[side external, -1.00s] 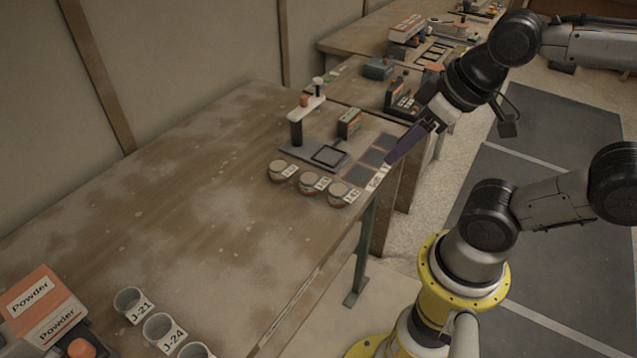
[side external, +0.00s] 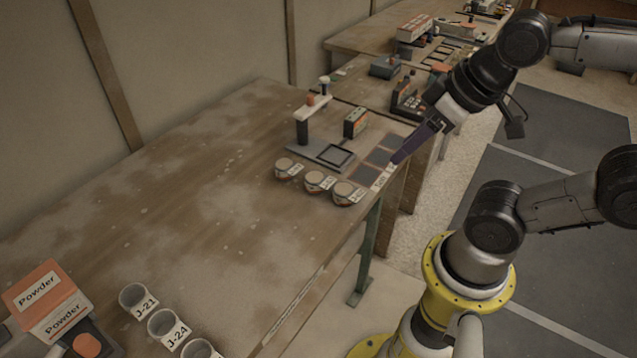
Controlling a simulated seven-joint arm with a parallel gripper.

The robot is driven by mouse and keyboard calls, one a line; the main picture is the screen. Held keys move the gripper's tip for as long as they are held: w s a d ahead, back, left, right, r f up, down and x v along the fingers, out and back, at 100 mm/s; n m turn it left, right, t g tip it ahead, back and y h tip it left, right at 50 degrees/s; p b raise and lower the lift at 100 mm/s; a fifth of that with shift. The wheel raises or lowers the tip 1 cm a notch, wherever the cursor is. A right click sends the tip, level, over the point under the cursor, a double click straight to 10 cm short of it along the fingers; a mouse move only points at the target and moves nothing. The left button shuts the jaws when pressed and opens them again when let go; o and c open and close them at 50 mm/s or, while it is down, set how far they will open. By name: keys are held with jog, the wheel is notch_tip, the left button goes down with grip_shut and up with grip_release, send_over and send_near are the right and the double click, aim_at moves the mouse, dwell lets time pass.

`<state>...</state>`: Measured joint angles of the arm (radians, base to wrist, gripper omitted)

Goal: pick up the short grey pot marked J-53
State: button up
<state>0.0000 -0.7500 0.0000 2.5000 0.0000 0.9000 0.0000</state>
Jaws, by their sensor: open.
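Three short pots with grey-beige tops, reddish-brown sides and white tags stand in a row near the table's right edge: a left one (side external: 289,168), a middle one (side external: 320,181) and a right one (side external: 347,193). Their tags are too small to read surely, so I cannot tell which, if any, is J-53. My gripper (side external: 397,160), with long dark purple fingers, points down and left over the table's right edge, right of these pots and apart from them. It is open, and I see nothing held; the gap between the fingers is hard to see.
White-grey cups marked J-21 (side external: 138,299) and J-24 (side external: 168,328) stand at the lower left, with another cut off. A Powder box (side external: 45,295) is beside them. A stand (side external: 304,125) and dark square pads (side external: 378,156) lie behind the pots. The table's middle is clear.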

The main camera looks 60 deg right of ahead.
jog(key=o, duration=0.8)
